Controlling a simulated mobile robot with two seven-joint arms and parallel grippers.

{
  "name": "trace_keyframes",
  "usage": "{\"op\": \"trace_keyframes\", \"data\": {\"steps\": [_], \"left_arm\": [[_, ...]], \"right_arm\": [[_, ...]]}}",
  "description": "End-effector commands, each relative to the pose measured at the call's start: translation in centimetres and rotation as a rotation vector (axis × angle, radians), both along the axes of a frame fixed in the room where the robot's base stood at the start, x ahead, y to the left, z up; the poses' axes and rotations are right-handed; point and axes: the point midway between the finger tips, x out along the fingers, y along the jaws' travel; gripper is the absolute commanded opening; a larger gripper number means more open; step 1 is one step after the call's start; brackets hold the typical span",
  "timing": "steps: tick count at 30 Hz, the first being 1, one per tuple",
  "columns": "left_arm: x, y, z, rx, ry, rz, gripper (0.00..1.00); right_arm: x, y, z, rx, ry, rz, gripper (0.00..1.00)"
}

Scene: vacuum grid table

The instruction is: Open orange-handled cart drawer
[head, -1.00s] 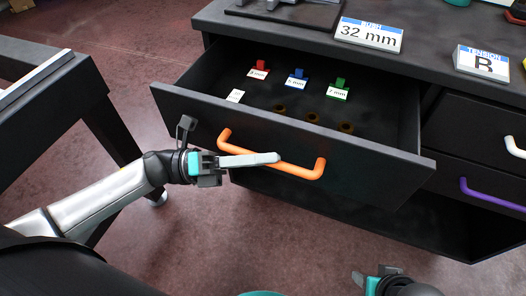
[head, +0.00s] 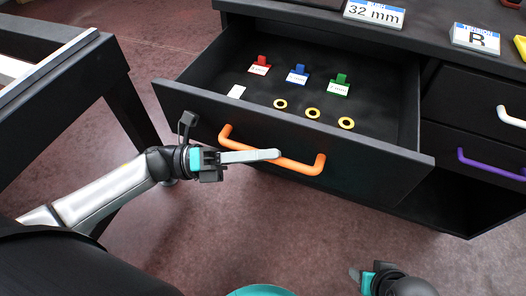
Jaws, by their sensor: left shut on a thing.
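The cart drawer (head: 370,178) stands well open, its front pulled out from the dark cart. Its orange handle (head: 305,167) runs across the front. My left gripper (head: 276,154) is shut on the orange handle near its middle, its fingers covering part of the bar.
To the right are closed drawers with a white handle (head: 511,117) and a purple handle (head: 490,165). Signs reading 32 mm (head: 374,13) and R (head: 475,39) stand on the cart top. A dark table (head: 50,85) is at the left. Floor is bare below the drawer.

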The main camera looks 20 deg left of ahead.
Motion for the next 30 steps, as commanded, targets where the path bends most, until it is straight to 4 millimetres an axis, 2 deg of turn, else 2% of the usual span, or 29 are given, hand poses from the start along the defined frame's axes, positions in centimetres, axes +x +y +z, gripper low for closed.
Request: {"op": "trace_keyframes", "data": {"steps": [1, 9, 23, 26, 30], "left_arm": [[0.1, 0.1, 0.0, 0.001, -0.001, 0.002, 0.21], [0.1, 0.1, 0.0, 0.001, -0.001, 0.002, 0.49], [0.0, 0.3, 0.0, 0.001, 0.001, 0.002, 0.49], [-0.3, 1.2, -0.3, 0.003, 0.004, 0.003, 0.49], [-1.0, 3.6, -0.9, 0.003, 0.006, 0.004, 0.49]], "right_arm": [[0.0, 0.0, 0.0, 0.0, -0.001, 0.0, 0.5], [0.1, 0.1, 0.2, 0.002, -0.005, 0.0, 0.5], [0.1, 0.1, 0.3, 0.002, -0.006, 0.001, 0.5], [0.1, 0.1, 0.4, 0.002, -0.008, 0.001, 0.5], [0.0, 0.1, 0.0, 0.002, -0.004, 0.0, 0.5]]}}
